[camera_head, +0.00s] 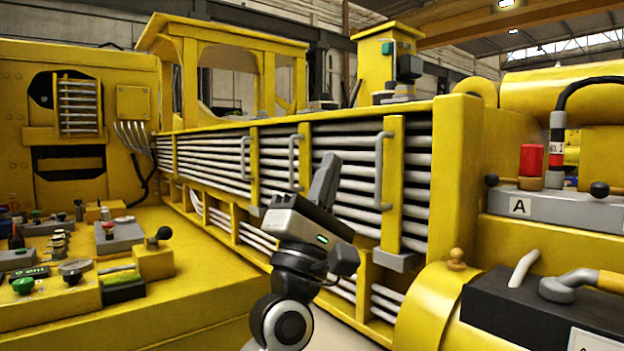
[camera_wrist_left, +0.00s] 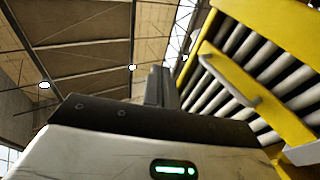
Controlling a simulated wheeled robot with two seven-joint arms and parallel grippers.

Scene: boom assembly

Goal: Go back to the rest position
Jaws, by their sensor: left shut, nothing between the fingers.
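My left gripper (camera_head: 326,178) stands raised in the middle of the head view, its fingers together and pointing up, with nothing between them. It appears in front of the yellow boom frame (camera_head: 445,180) with its rows of grey pipes (camera_head: 353,152). I cannot tell how far apart they are. In the left wrist view the shut fingers (camera_wrist_left: 157,88) point up toward the roof, and the yellow frame (camera_wrist_left: 262,75) with pipes is at the upper right. My right gripper is in neither view.
A yellow control bench (camera_head: 200,290) with several knobs and levers is at the left. At the right are a grey block marked A (camera_head: 560,208), a red cylinder (camera_head: 533,160), a black box (camera_head: 515,310) and a grey hook-like handle (camera_head: 565,287). Grey handles (camera_head: 383,170) stick out from the frame.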

